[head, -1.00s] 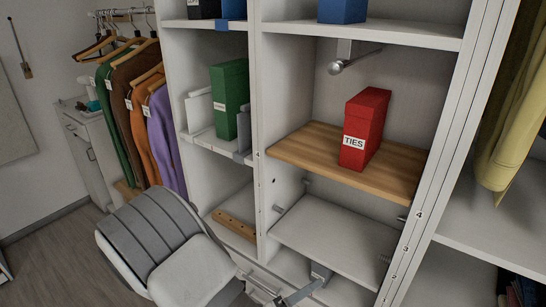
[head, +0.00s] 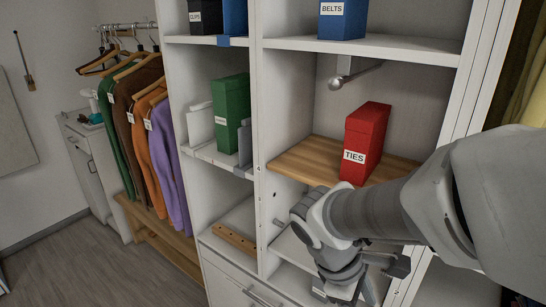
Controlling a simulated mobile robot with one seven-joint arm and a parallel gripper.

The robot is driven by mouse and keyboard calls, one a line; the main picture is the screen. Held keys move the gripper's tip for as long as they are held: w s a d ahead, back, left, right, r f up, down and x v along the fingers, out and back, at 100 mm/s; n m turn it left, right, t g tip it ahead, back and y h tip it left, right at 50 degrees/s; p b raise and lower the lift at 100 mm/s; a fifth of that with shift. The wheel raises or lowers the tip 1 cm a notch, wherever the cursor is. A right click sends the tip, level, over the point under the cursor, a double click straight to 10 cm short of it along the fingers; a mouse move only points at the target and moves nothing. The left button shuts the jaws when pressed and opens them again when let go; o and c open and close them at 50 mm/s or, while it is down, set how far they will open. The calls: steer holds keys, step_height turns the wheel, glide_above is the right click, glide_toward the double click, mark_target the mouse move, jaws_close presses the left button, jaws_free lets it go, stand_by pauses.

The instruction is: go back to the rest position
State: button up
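My arm reaches in from the right side of the head view and bends down in front of the middle shelf column. My gripper (head: 352,295) hangs at its end, at the bottom edge of the picture, in front of the lower cubby. Its fingertips are partly cut off and small, so I cannot tell whether it is open or shut. I see nothing held in it. A red box labelled TIES (head: 366,143) stands upright on the wooden shelf board (head: 309,160), above and behind my wrist. My arm hides the right front part of that board.
A green box (head: 231,113) stands in the left cubby. A blue BELTS box (head: 342,19) is on the upper shelf. A metal rod (head: 355,76) sticks out below it. Clothes (head: 160,150) hang at the left. The floor (head: 90,262) at lower left is clear.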

step_height(320, 180, up, 10)
steer(key=s+a+m+t+y, duration=0.1)
steer(key=s+m+t+y, duration=0.2)
steer(key=m, duration=0.8)
steer(key=shift+a+m+t+y, duration=0.15)
steer(key=shift+m+t+y, duration=0.15)
steer(key=shift+t+y, duration=0.8)
